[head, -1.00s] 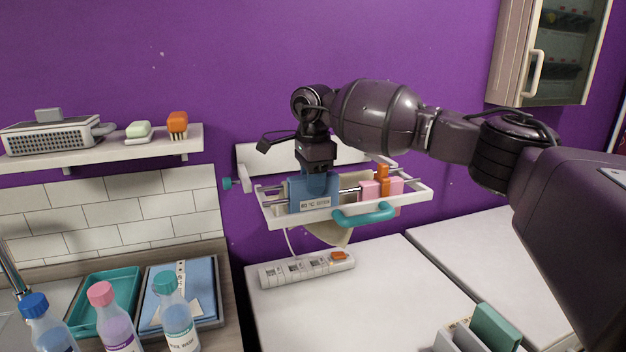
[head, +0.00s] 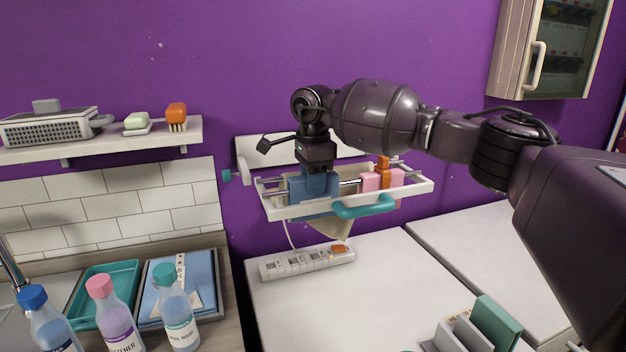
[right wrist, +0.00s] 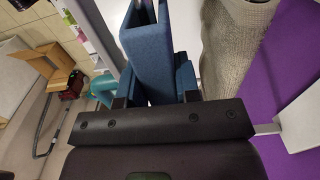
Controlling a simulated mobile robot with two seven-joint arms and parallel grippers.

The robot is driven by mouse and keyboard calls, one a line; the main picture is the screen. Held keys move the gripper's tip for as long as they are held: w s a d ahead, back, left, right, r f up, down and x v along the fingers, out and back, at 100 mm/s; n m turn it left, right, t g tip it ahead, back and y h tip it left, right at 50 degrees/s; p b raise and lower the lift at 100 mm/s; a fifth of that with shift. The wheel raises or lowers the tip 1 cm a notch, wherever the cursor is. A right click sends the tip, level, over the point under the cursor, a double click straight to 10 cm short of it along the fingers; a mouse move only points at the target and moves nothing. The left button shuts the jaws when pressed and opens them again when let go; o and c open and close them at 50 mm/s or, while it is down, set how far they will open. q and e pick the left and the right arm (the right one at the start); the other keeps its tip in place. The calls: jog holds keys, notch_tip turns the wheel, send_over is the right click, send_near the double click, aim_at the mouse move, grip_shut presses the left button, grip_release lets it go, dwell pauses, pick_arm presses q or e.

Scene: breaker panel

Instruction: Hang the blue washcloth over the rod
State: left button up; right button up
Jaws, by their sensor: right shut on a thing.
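The blue washcloth (head: 310,188) is at the white wall rack, held from above by my right gripper (head: 316,180). In the right wrist view the washcloth (right wrist: 150,55) is folded, with its two sides hanging apart around a gap, and its upper edge is between my fingers (right wrist: 150,98). The rod (head: 349,182) runs along the rack and shows just right of the washcloth. The gripper and cloth hide the part of the rod beside them. I cannot tell whether the cloth rests on the rod. My left gripper is not in view.
A beige cloth (head: 338,229) hangs close by. A power strip (head: 306,260) lies on the counter below. A shelf (head: 100,145) and bottles (head: 175,318) are at the left.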

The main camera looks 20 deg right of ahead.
jog(key=shift+f, duration=0.75)
jog(key=o, duration=1)
jog(key=shift+r+b, duration=0.1)
jog(key=shift+b, duration=0.2)
notch_tip(320, 180, up, 11)
jog(key=shift+f+b, duration=0.15)
jog(key=shift+b, duration=0.15)
jog(key=shift+s+f, duration=0.1)
